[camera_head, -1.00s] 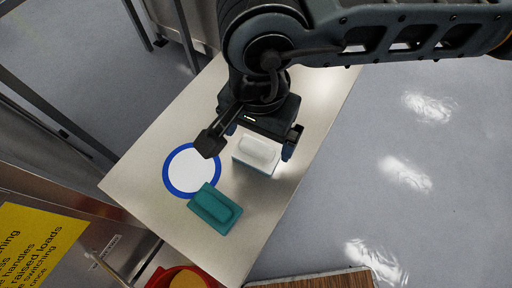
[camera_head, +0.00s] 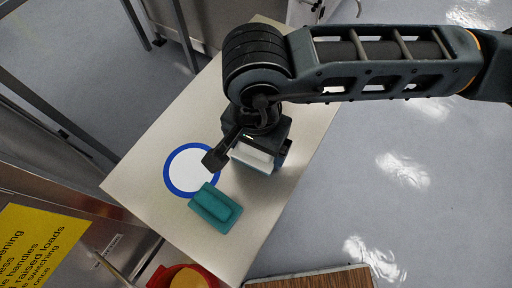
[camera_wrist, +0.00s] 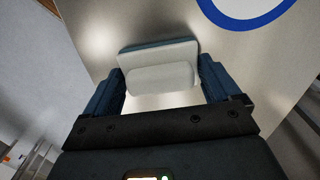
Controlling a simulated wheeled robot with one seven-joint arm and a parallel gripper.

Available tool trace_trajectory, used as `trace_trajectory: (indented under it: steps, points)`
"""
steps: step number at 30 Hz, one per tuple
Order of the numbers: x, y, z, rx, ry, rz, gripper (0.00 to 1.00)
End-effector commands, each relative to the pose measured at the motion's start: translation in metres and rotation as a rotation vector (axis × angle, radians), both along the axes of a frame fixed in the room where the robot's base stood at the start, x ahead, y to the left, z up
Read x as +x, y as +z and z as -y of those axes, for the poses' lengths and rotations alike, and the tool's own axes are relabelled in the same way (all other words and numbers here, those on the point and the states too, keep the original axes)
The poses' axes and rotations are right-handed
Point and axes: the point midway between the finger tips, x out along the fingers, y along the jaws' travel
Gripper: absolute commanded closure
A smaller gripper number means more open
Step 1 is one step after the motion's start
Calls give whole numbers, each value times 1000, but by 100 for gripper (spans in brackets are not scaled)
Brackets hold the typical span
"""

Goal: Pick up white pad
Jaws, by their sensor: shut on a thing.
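The white pad (camera_head: 252,157) shows in the head view below my gripper (camera_head: 262,155), partly hidden by it. In the wrist view the pad (camera_wrist: 160,66) is a pale block with a raised grip and a darker blue-grey edge. The two fingers of my gripper (camera_wrist: 162,84) are on either side of it, shut on it. I cannot tell whether the pad is clear of the table (camera_head: 175,125) or still touching it.
A teal pad (camera_head: 215,207) lies on the table just left of and below my gripper. It overlaps a blue-ringed white disc (camera_head: 187,170). A red container (camera_head: 183,277) is at the table's front edge. The table's right side is mostly clear.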

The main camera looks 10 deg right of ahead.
Motion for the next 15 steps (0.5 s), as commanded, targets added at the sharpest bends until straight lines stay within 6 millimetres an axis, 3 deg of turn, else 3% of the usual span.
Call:
trace_trajectory:
  steps: [3,15]
  points:
    - [0,0,0,0,0,0,40]
    - [0,6,0,1,1,2,40]
